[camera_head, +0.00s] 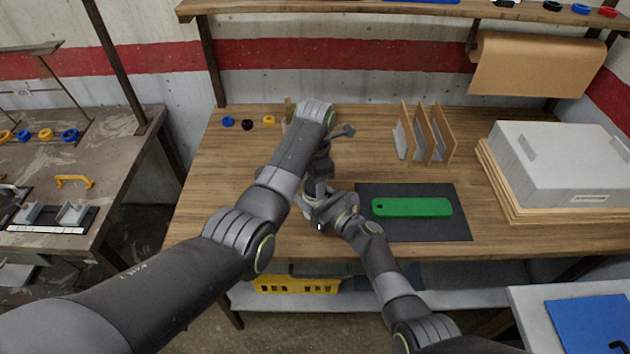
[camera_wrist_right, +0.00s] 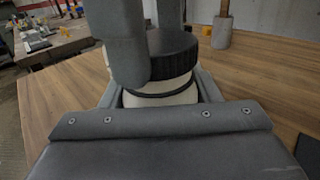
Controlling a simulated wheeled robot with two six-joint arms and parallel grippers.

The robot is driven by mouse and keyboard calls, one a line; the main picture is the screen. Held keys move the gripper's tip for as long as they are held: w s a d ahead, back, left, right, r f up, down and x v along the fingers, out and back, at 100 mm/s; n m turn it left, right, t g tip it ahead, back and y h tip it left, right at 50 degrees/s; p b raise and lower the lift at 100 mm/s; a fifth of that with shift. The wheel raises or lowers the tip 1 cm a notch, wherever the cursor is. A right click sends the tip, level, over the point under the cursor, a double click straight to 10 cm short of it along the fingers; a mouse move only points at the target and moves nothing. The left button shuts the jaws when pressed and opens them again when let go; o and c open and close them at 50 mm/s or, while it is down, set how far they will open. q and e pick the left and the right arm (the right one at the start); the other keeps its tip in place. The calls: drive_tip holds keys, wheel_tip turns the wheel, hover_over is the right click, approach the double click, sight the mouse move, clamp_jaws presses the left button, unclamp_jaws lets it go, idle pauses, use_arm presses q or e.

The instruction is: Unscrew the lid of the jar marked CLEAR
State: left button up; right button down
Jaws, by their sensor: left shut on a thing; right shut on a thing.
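The jar shows in the right wrist view, with a black ribbed lid (camera_wrist_right: 174,55) and a cream body (camera_wrist_right: 160,95) with a dark ring. It stands about upright; no marking is readable. My right gripper (camera_head: 322,203) is shut on the jar body, one finger on each side. My left gripper (camera_head: 316,186) is at the lid from above, with a grey finger (camera_wrist_right: 127,45) across its near left side; it is shut on the lid. In the head view the arms and grippers hide the jar almost fully.
A green bar (camera_head: 412,207) lies on a dark mat (camera_head: 430,232) to the right. A wooden divider rack (camera_head: 428,140) and a grey box (camera_head: 560,165) stand farther right.

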use_arm(q)
drive_tip(key=shift+r, duration=0.95)
drive_tip(key=shift+r, duration=2)
use_arm(e)
drive_tip(key=shift+c, duration=2.1)
unclamp_jaws()
drive_tip(key=shift+s+d, duration=0.1)
